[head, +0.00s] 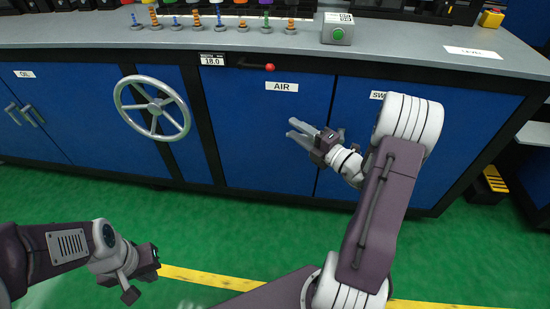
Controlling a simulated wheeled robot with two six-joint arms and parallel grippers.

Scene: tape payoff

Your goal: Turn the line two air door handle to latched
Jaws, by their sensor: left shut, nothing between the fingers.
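The air door (268,130) is a blue cabinet panel with a white AIR label. Near its top left is a dark lever handle (252,66) with a red ball at its right end; it lies roughly level. My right gripper (291,128) is in front of the air door, below and right of the handle, clear of it. Its two pale fingers are apart with nothing between them. My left gripper (147,263) is low at the left over the floor, shut and empty, far from the handle.
A grey handwheel (155,108) stands out left of the air door. A small display (212,59) reads 18.0. The grey countertop (180,40) carries colored spools and a box with a green button (338,33). Green floor (190,228) in front is open.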

